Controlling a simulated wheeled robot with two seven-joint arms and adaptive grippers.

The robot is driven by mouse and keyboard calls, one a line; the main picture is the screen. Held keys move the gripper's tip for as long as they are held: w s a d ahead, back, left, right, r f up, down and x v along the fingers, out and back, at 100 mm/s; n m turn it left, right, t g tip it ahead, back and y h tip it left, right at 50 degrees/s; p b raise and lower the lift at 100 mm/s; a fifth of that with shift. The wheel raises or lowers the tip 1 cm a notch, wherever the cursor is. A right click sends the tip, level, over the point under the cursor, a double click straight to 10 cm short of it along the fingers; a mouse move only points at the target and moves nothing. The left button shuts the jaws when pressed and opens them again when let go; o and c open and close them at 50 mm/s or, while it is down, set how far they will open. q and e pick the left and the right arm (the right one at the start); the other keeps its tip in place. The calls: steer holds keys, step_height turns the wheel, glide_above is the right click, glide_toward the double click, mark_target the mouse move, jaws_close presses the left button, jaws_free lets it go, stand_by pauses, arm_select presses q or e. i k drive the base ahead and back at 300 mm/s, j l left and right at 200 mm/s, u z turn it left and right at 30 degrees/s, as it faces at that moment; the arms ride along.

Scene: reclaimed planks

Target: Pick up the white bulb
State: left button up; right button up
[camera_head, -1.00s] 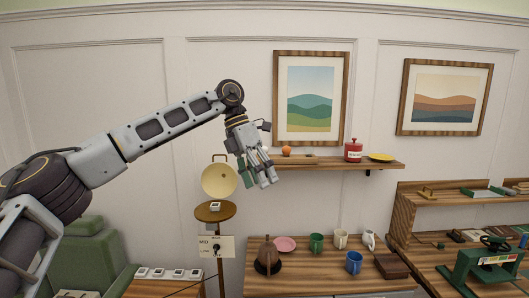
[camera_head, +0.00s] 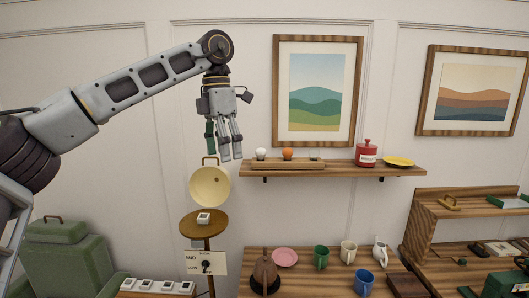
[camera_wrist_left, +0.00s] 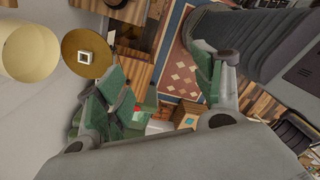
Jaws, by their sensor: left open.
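The white bulb (camera_head: 261,154) sits at the left end of the wall shelf (camera_head: 340,170), beside an orange ball-like bulb (camera_head: 287,154). My left gripper (camera_head: 225,153) hangs with its fingers pointing down, just left of the shelf's left end and apart from the white bulb in the picture. It is open, with nothing between its fingers. In the left wrist view its green-padded fingers (camera_wrist_left: 165,95) stand spread, and I cannot make out the white bulb there. My right gripper is not in view.
A clear glass-like item (camera_head: 315,154), a red canister (camera_head: 366,153) and a yellow dish (camera_head: 399,161) share the shelf. Below my gripper are a cream lamp shade (camera_head: 210,187) and a small round stand (camera_head: 190,226). A table (camera_head: 330,262) with several mugs stands below.

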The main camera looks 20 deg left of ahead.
mark_target(260, 152)
steer(key=i, duration=1.35)
